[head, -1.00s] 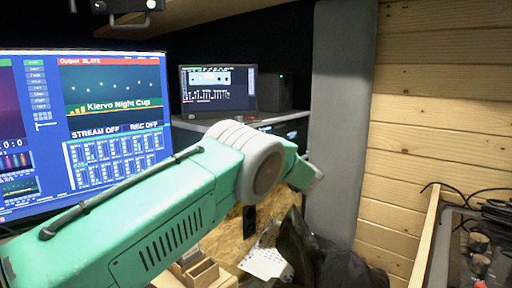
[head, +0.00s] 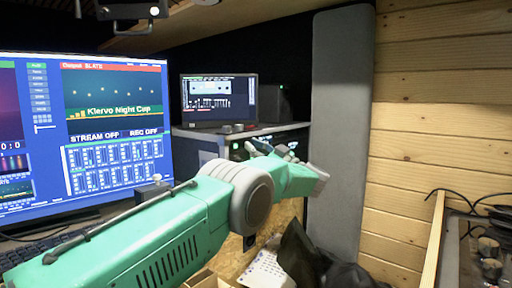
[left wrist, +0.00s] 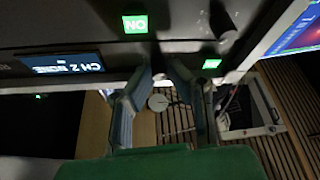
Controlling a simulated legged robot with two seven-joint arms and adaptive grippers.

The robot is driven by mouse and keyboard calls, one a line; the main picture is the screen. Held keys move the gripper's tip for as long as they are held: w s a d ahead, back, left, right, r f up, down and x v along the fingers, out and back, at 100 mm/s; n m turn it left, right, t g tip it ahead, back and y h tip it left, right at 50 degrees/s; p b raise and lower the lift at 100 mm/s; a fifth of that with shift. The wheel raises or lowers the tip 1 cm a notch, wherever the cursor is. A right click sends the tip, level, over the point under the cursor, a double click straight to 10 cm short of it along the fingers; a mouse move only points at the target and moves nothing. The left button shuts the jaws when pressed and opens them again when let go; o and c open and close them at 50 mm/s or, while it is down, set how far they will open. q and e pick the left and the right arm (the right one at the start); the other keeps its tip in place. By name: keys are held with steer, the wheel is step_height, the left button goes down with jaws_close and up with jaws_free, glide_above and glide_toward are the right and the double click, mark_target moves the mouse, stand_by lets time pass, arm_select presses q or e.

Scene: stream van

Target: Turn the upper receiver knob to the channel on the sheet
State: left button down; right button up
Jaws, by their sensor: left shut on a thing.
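The receiver rack (head: 300,131) stands at the centre, with small green lights on its front. My left gripper (head: 268,148) reaches that front. In the left wrist view, which is upside down, the fingers (left wrist: 160,70) are closed together at the receiver panel (left wrist: 85,32), shut on a knob that they mostly hide. A lit display (left wrist: 62,64) beside them starts with "CH 2"; the rest is blurred. A green "ON" light (left wrist: 135,24) glows above. A white paper sheet (head: 264,272) hangs or lies below the arm; its writing is too small to read.
A large monitor (head: 112,105) stands at the left, close to my arm. A small screen (head: 219,98) sits on the rack. A grey padded panel (head: 341,110) rises right of the rack. Dark fabric (head: 320,262) lies below. Another dark knob (left wrist: 222,20) shows on the panel.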

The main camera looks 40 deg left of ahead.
arm_select(q)
steer(key=shift+a, duration=0.25)
steer(key=c, duration=1.8)
jaws_free()
steer(key=shift+f, duration=0.1)
steer(key=shift+w+a+f, duration=0.2)
steer(key=shift+w+a, duration=0.05)
steer(key=v, duration=0.7)
steer(key=shift+d, duration=0.35)
steer(key=shift+w+f, duration=0.1)
steer(key=shift+f, duration=0.05)
